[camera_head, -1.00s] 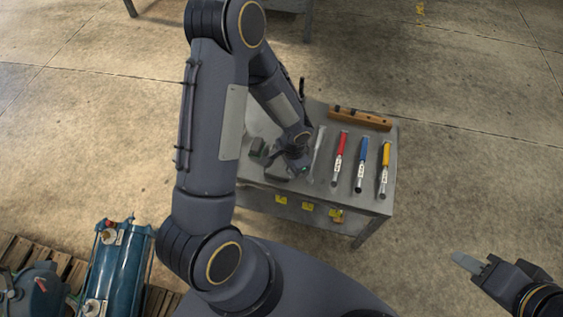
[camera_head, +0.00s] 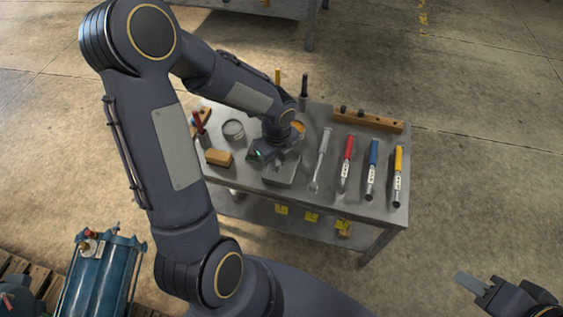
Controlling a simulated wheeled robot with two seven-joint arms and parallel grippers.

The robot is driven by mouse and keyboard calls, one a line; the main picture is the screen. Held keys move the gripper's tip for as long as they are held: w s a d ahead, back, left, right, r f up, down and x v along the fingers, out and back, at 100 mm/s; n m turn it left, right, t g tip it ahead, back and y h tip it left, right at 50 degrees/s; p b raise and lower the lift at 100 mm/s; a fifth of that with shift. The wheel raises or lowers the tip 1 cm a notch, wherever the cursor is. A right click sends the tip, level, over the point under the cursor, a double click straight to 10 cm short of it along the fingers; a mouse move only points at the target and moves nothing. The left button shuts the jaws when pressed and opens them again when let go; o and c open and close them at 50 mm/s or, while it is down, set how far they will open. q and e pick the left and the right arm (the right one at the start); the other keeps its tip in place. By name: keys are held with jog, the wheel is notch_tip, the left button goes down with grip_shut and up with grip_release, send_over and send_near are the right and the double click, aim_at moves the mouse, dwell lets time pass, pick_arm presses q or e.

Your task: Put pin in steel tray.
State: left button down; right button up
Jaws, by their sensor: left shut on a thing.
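My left gripper (camera_head: 264,152) hangs over the middle of the grey workbench, at the back left edge of a small grey steel tray (camera_head: 286,173). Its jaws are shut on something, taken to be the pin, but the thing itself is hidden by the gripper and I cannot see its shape. My arm and wrist cover part of the tray, so I cannot see whether anything lies in it. My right gripper (camera_head: 474,284) is at the lower right, over the floor, far from the bench. I cannot tell how its jaws stand.
A wrench (camera_head: 321,160) and red (camera_head: 347,160), blue (camera_head: 372,163) and yellow (camera_head: 398,166) handled tools lie right of the tray. A wooden rack (camera_head: 372,122) stands behind. A round tin (camera_head: 233,130) and wooden block (camera_head: 219,158) are at left. Bare floor lies right.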

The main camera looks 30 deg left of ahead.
pick_arm(q)
jog(key=w+f, duration=0.2)
jog(key=w+a+f+b, duration=0.1)
jog(key=w+f, duration=0.1)
jog(key=w+a+f, duration=0.1)
jog(key=w+f, duration=0.1)
jog(key=shift+w+a+f, duration=0.25)
jog(key=shift+w+f, duration=0.15)
jog(key=shift+w+a+f+b, duration=0.15)
jog(key=shift+f+b, duration=0.55)
jog(key=shift+f, duration=1)
jog(key=shift+f, duration=0.15)
jog(key=c, duration=1.3)
grip_release()
